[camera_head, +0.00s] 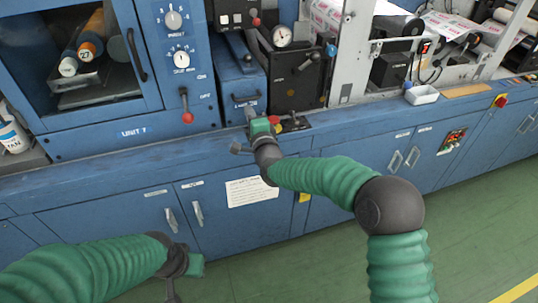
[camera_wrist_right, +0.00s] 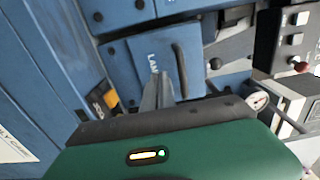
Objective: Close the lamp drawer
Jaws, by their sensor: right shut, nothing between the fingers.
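The lamp drawer (camera_head: 232,84) is a narrow blue unit between the UNIT 7 panel and a black gauge box. In the right wrist view its blue front (camera_wrist_right: 138,52) carries a partly covered "LAM" label and a dark bar handle (camera_wrist_right: 180,68). How far the drawer stands out is hard to tell. My right gripper (camera_head: 250,114) is at the drawer's lower front. Its shut, empty fingers (camera_wrist_right: 158,88) point at the front beside the handle; contact is unclear. My left gripper (camera_head: 190,266) is low in front of the cabinet doors, its fingers not clearly visible.
A red-knobbed lever (camera_head: 186,108) stands left of the drawer. The black gauge box (camera_head: 296,80) is close on its right. A blue ledge (camera_head: 120,160) runs below, with handled cabinet doors under it. Green floor (camera_head: 470,230) is open at the right.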

